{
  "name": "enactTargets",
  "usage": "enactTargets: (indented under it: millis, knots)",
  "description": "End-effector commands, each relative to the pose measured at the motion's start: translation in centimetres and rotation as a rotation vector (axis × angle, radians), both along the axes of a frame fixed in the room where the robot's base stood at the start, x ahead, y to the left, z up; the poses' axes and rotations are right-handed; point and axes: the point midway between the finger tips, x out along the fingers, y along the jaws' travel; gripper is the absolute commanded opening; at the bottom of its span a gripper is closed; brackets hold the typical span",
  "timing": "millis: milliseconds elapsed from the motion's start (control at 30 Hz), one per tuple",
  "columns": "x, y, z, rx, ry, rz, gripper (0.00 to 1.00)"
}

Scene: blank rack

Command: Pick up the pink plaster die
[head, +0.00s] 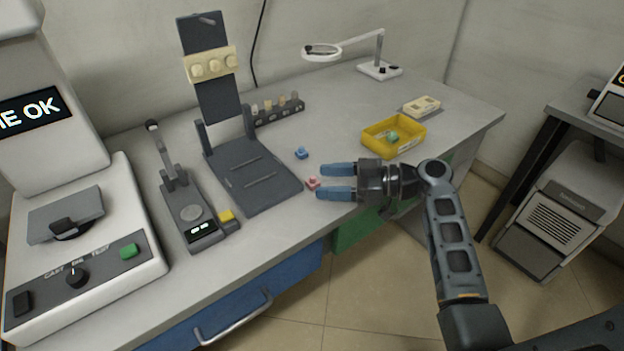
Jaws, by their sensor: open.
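The pink plaster die (312,183) is a small pink block on the grey bench, near its front edge and just right of the dark stand's base. My gripper (319,181) comes in from the right with its two blue fingers apart. The die shows just past the fingertips, roughly level with the gap between them. I cannot tell whether either finger touches it. Nothing shows between the fingers.
A blue die (301,153) lies just behind. A yellow tray (370,147) holding a green piece stands behind my gripper. A dark stand (262,189) and a small device with a yellow block (227,216) are left. A magnifier lamp (380,70) stands at the back.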

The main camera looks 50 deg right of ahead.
Motion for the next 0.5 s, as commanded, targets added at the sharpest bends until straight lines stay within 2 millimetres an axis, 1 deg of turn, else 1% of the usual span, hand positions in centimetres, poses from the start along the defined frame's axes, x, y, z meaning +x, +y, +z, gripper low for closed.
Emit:
enactTargets:
  millis: [33, 133, 400, 500]
  knots:
    - [0.6, 0.38, 0.01, 0.0, 0.0, 0.003, 0.64]
    - [1.29, 0.72, -0.18, 0.001, -0.001, 0.001, 0.64]
    - [1.51, 0.8, -0.29, 0.0, -0.001, 0.0, 0.64]
    - [1.5, 0.81, -0.28, 0.0, 0.0, 0.0, 0.55]
